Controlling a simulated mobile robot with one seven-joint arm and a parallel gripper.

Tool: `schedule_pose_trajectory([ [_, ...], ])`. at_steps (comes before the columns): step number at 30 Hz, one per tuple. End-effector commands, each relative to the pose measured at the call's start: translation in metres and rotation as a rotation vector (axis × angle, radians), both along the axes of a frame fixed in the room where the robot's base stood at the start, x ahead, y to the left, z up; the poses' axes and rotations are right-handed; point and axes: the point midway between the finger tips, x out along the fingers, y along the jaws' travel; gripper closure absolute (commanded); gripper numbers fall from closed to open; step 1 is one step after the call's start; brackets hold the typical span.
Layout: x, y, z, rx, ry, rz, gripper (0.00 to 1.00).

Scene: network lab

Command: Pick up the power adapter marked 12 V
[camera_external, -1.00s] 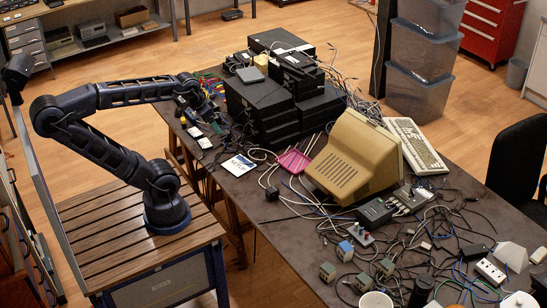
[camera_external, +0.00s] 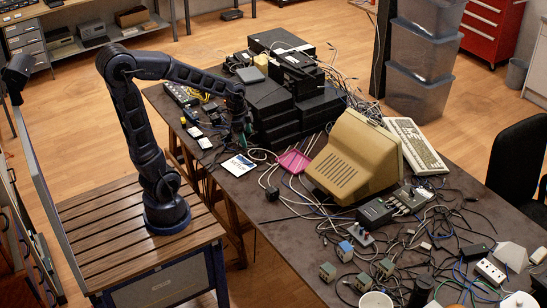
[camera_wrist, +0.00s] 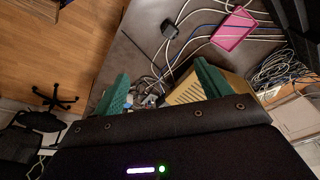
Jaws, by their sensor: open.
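No 12 V marking is legible in either view, so I cannot tell which item is the marked adapter. A black plug-like block (camera_external: 272,193) with a cable lies on the table; a black block (camera_wrist: 169,29) also shows at the top of the wrist view. Small dark blocks with pale faces (camera_external: 205,143) lie near the table's left edge.
A stack of black boxes (camera_external: 270,105) stands right of my gripper. A pink tray (camera_external: 293,161), a beige monitor (camera_external: 352,155) and a keyboard (camera_external: 416,145) are farther right. Cables crowd the table's right half.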

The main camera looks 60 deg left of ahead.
Motion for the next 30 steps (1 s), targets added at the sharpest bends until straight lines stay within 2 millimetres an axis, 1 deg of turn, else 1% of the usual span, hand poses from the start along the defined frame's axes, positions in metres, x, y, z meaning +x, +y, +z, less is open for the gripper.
schedule_pose_trajectory([
  [1, 0.008, 0.001, -0.011, -0.004, 0.014, -0.037, 0.24],
  [6, 0.033, 0.001, -0.043, -0.020, 0.032, -0.184, 0.24],
  [11, 0.052, 0.002, -0.076, -0.043, 0.042, -0.318, 0.24],
  [15, 0.068, 0.003, -0.105, -0.069, 0.043, -0.431, 0.24],
  [24, 0.094, 0.004, -0.173, -0.137, 0.017, -0.659, 0.24],
  [27, 0.100, 0.004, -0.193, -0.159, 0.003, -0.725, 0.24],
  [30, 0.104, 0.004, -0.210, -0.176, -0.013, -0.778, 0.24],
])
